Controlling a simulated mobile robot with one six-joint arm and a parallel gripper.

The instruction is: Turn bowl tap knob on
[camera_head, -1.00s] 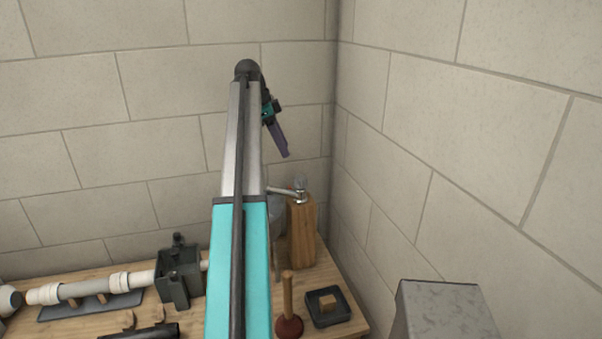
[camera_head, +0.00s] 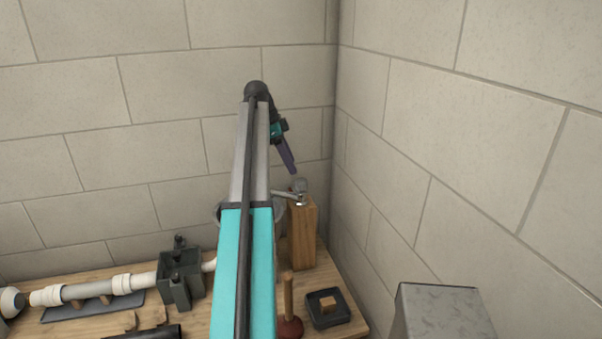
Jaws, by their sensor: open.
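The bowl tap is a metal tap (camera_head: 290,195) on top of an upright wooden block (camera_head: 302,236), with its spout reaching left. A pale, clear-looking knob (camera_head: 299,184) sits on top of it. The bowl (camera_head: 221,213) is mostly hidden behind my arm; only parts of its rim show. My gripper (camera_head: 292,170) hangs at the end of my arm, pointing down and slightly right. Its purple fingers are open and end just above and left of the knob, apart from it as far as I can tell.
A plunger (camera_head: 289,315) and a black tray (camera_head: 327,308) with a small block stand in front of the wooden block. A dark grey box-like fitting (camera_head: 180,277) and white pipe (camera_head: 92,288) lie left. Walls close in behind and right. A grey metal box (camera_head: 441,312) is at lower right.

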